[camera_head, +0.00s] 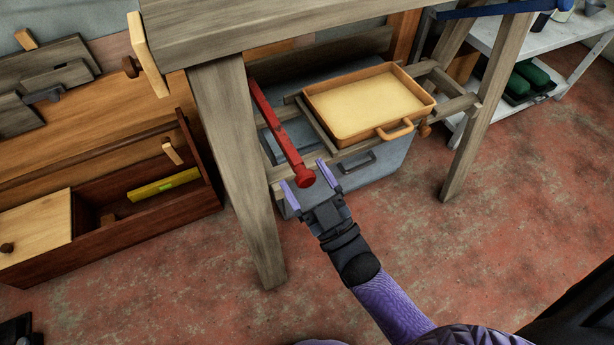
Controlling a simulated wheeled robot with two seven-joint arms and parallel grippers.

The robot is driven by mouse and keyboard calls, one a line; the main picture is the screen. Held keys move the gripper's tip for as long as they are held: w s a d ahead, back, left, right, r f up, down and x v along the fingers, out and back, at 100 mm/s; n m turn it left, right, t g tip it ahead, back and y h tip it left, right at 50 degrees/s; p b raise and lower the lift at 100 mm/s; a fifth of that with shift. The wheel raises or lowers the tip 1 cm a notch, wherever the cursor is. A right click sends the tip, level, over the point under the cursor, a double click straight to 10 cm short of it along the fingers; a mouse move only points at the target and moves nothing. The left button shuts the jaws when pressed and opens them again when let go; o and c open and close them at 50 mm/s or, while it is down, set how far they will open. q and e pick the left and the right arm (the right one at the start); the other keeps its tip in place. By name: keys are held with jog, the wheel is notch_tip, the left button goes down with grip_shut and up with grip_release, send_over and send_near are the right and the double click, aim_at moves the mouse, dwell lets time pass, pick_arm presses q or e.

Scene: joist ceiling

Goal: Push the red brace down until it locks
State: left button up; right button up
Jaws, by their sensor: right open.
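The red brace (277,130) is a long bar under the wooden table. It runs at a slant from near the tabletop's underside down to a rounded red end near the front of the lower wooden rails. My right gripper (308,180) is open, with its two purple fingers on either side of the brace's lower end. I cannot tell whether the fingers touch it. The brace's upper end is partly hidden by the table. My left gripper is not in view.
The wooden table (228,145) has thick legs close to my right gripper. An orange tray (343,138) sits on the lower rails, above a grey case (383,165). An open drawer (150,215) holds a yellow level at left. The red floor in front is clear.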

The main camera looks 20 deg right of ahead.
jog(key=v, duration=1)
jog(key=shift+p, duration=0.45)
jog(key=shift+w, duration=0.1)
